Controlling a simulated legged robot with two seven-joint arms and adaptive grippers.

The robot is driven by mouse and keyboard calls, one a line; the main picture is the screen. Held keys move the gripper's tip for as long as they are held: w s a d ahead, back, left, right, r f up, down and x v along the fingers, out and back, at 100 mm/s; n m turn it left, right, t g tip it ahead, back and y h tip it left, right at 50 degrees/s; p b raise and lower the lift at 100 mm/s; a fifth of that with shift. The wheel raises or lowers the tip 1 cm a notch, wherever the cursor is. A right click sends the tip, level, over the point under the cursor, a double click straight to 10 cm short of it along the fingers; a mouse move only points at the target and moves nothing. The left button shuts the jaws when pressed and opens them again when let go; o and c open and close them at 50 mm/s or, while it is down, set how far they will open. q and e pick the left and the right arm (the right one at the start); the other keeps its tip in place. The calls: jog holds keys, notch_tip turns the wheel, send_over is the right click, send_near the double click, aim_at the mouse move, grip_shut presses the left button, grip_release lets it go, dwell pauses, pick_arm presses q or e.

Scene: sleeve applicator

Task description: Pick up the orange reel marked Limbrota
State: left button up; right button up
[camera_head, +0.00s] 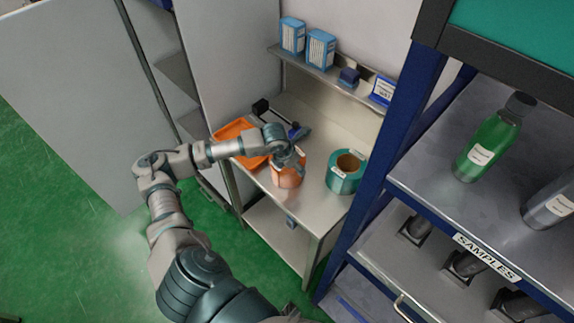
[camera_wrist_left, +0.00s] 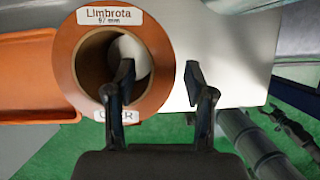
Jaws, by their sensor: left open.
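The orange reel (camera_head: 287,177) marked Limbrota stands on the steel table, and my left gripper (camera_head: 290,160) is over it. In the left wrist view the reel (camera_wrist_left: 70,75) shows from above, with a white Limbrota label and a second label partly hidden by a finger. My left gripper (camera_wrist_left: 160,78) is open. One finger shows over the reel's hole and the other outside its right edge, so the reel's wall lies between them in the picture. I cannot tell how deep the fingers reach. My right gripper is not clearly in view.
A teal reel (camera_head: 345,173) stands close to the right of the orange reel. An orange tray (camera_head: 228,133) lies on its left. Blue boxes (camera_head: 320,48) stand on the shelf behind. A blue rack post (camera_head: 385,150) rises at the right, beside shelves with bottles.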

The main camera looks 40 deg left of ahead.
pick_arm(q)
jog(key=shift+x, duration=1)
jog(key=shift+r, duration=0.1)
grip_shut()
jog(key=shift+a+r, duration=0.1)
jog(key=shift+r, duration=0.05)
